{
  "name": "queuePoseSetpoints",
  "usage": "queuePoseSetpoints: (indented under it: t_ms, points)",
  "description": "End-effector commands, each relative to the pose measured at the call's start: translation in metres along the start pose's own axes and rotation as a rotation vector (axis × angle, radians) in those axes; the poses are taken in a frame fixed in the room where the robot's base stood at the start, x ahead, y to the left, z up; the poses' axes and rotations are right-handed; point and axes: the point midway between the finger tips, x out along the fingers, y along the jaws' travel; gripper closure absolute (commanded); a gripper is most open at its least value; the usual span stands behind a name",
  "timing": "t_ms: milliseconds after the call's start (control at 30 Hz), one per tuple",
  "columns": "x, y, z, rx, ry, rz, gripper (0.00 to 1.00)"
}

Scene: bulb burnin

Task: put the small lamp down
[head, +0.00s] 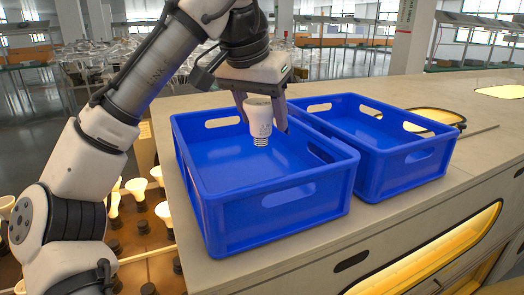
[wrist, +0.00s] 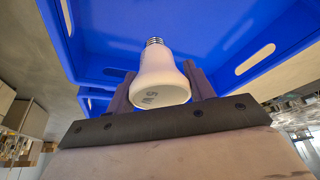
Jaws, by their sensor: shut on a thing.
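The small lamp (head: 259,120) is a white bulb with a metal screw base, which points down in the head view. My gripper (head: 262,112) is shut on the lamp and holds it over the nearer blue crate (head: 285,203). In the wrist view the lamp (wrist: 160,78) sits between the two fingers of my gripper (wrist: 160,90), with its printed face toward the camera. The lamp appears apart from the crate floor; the exact height is hard to tell. The nearer crate looks empty.
A second blue crate (head: 418,165) stands right behind the nearer one and also looks empty. Both are on a grey counter (head: 390,235). Several white bulbs (head: 137,187) stand in a lit brown rack at the left, below the counter. Crate walls surround the lamp.

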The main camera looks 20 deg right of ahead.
Motion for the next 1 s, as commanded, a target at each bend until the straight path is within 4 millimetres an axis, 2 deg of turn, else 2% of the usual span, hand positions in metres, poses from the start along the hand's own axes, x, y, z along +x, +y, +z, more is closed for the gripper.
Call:
queuePoseSetpoints:
  t_ms: [100, 267, 533, 967, 1000]
  points:
    - [0.017, 0.0, 0.007, 0.001, 0.0, 0.002, 0.74]
    - [0.028, 0.0, 0.011, 0.001, 0.0, 0.001, 0.74]
    - [0.058, 0.0, 0.024, 0.0, 0.001, 0.002, 0.74]
    - [0.065, 0.0, 0.027, 0.0, 0.001, 0.001, 0.74]
    - [0.065, 0.0, 0.027, 0.001, 0.001, 0.001, 0.46]
